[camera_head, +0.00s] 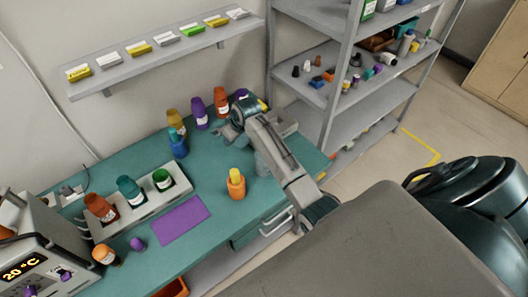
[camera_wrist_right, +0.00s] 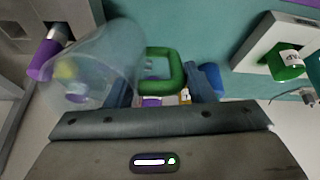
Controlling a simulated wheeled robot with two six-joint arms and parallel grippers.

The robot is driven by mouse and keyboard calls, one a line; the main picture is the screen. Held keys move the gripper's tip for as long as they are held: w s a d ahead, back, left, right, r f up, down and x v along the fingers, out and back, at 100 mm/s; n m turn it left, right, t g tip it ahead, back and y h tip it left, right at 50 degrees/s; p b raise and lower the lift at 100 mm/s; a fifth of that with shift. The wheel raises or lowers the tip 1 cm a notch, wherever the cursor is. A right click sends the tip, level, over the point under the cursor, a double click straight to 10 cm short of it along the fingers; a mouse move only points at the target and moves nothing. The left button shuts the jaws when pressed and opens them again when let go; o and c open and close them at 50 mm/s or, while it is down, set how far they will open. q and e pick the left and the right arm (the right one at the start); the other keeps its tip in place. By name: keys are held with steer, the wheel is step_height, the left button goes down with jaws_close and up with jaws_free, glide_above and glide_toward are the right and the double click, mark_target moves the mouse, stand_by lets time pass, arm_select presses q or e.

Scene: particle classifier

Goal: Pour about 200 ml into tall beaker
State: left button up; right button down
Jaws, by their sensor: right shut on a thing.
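My right gripper (camera_head: 232,128) is over the far part of the bench. In the right wrist view, its two blue fingers (camera_wrist_right: 162,92) are shut on a green handle (camera_wrist_right: 160,54). A large clear vessel (camera_wrist_right: 100,62) is right beside the handle at the left; I cannot tell for sure that they are one piece. A faint clear container (camera_head: 262,163) stands on the bench beside my right forearm, partly hidden; I cannot tell whether it is the tall beaker. No liquid level can be made out. My left gripper is not in view.
An orange bottle with a yellow cap (camera_head: 236,183) stands near the arm. Several coloured bottles (camera_head: 201,113) line the wall side. A white rack (camera_head: 138,204) holds jars beside a purple mat (camera_head: 181,220). A shelf unit (camera_head: 345,75) stands to the right.

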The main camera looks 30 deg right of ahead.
steer(key=shift+s, duration=0.2)
steer(key=shift+f+t, duration=0.1)
steer(key=shift+t, duration=0.2)
steer(key=shift+s+d+f+t, duration=0.15)
steer(key=shift+s+f+t, duration=0.15)
steer(key=shift+s+t, duration=0.5)
stand_by(0.5)
steer(key=shift+s+r+t+y, duration=0.3)
steer(key=shift+r+t, duration=0.05)
steer(key=shift+t, duration=0.45)
stand_by(1.0)
steer(key=shift+f+t, duration=0.2)
steer(key=shift+t, duration=0.3)
stand_by(0.5)
steer(key=shift+s+f+t+b, duration=0.1)
steer(key=shift+f+t+b, duration=0.25)
steer(key=shift+b, duration=0.3)
stand_by(0.4)
steer(key=shift+s+d+r+t+y+b, duration=0.15)
steer(key=shift+r+t+y+b, duration=0.2)
steer(key=shift+t+b, duration=0.95)
stand_by(1.0)
